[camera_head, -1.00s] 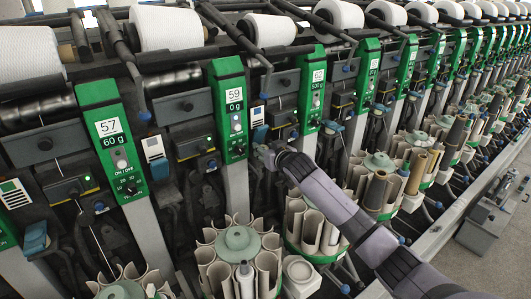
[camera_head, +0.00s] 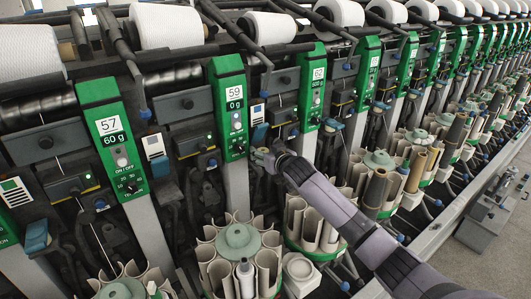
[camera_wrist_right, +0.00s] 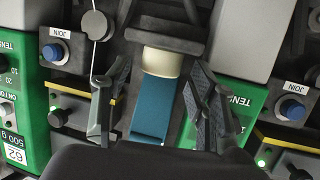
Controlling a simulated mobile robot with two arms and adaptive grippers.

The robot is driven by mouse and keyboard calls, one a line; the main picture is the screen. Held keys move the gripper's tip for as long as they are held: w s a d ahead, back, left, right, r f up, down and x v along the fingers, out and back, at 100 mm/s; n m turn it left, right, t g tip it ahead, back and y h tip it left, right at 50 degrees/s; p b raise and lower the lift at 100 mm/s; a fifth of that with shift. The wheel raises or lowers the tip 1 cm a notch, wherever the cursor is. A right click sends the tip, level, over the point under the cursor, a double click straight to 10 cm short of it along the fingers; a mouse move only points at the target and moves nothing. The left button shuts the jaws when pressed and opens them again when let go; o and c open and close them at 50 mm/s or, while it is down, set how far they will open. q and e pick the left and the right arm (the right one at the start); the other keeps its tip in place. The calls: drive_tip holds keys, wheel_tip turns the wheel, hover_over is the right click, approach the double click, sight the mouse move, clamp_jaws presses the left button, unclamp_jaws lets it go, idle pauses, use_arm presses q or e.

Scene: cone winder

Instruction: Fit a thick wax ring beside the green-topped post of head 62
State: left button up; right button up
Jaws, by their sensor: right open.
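The green-topped post (camera_head: 311,90) of head 62 stands right of post 59 in the head view. Its 62 label (camera_wrist_right: 15,155) shows upside down at the lower left of the right wrist view. My right gripper (camera_head: 260,157) reaches in front of the machine between posts 59 and 62. In the wrist view the right gripper (camera_wrist_right: 158,92) is open, its fingers spread to either side. Between them, a cream, thick ring-like piece (camera_wrist_right: 162,62) sits under a dark bracket, above a blue flap (camera_wrist_right: 152,110). I cannot tell whether either finger touches these. My left gripper is not in view.
Grey boxes with blue JOIN buttons (camera_wrist_right: 55,52) flank the gripper closely. Carousels with cream tubes (camera_head: 240,238) stand below the posts, and yarn cones (camera_head: 165,27) lie above.

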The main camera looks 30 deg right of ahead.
drive_tip(key=shift+r, duration=0.15)
drive_tip(key=b+v, duration=0.1)
drive_tip(key=v, duration=1.1)
drive_tip(key=shift+c, duration=0.2)
idle(1.0)
